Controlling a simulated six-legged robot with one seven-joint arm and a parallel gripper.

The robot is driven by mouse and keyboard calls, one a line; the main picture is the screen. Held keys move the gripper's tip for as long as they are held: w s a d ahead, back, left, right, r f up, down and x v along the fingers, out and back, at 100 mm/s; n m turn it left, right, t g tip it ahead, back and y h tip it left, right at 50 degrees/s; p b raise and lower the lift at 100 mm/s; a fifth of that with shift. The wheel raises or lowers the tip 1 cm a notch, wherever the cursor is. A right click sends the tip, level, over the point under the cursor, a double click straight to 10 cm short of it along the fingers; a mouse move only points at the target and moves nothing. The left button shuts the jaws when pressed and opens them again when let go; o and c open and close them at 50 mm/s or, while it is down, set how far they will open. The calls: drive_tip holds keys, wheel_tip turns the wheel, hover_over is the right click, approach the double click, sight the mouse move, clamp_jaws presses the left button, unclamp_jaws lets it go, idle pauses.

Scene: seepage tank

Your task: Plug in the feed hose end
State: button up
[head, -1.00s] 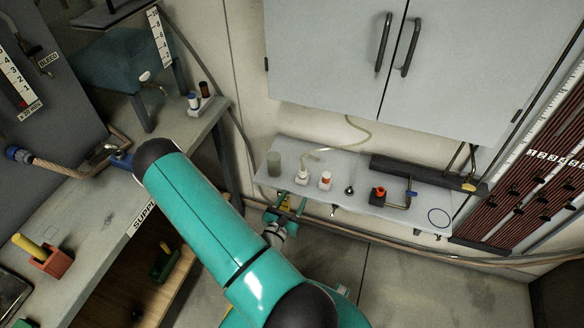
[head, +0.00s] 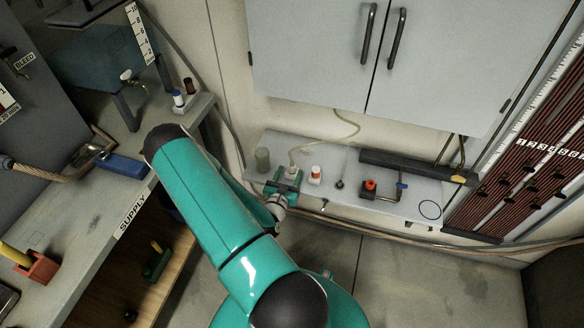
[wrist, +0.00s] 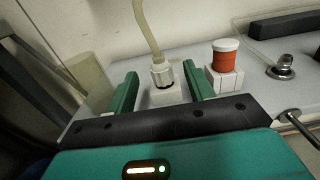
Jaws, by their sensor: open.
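A pale, thin hose (wrist: 145,22) ends in a white fitting (wrist: 162,76), which sits upright on a small white block (wrist: 168,97) on the shelf; I take it to be the feed hose end. My gripper (wrist: 160,88) is open, with one green finger on each side of the fitting and a visible gap on both sides. In the head view my gripper (head: 285,179) is at the front left of the shelf (head: 325,200). The hose (head: 345,135) loops up against the wall there. The lower part of the block is hidden behind my gripper.
Just right of my right finger stands a red-and-white capped bottle in a white block (wrist: 224,75). A clear cup (head: 262,158) stands left of my gripper. A red-topped valve (head: 369,187) and a dark bar (head: 415,166) are further right. A cabinet (head: 380,60) hangs above.

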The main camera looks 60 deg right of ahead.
sight(291, 169)
drive_tip(key=d, duration=0.4)
drive_tip(key=shift+w+d+f, duration=0.1)
drive_tip(key=shift+w+d, duration=0.05)
drive_tip(key=shift+w, duration=0.15)
drive_tip(key=c, duration=1)
drive_tip(key=shift+r, duration=0.2)
drive_tip(key=shift+c, duration=0.2)
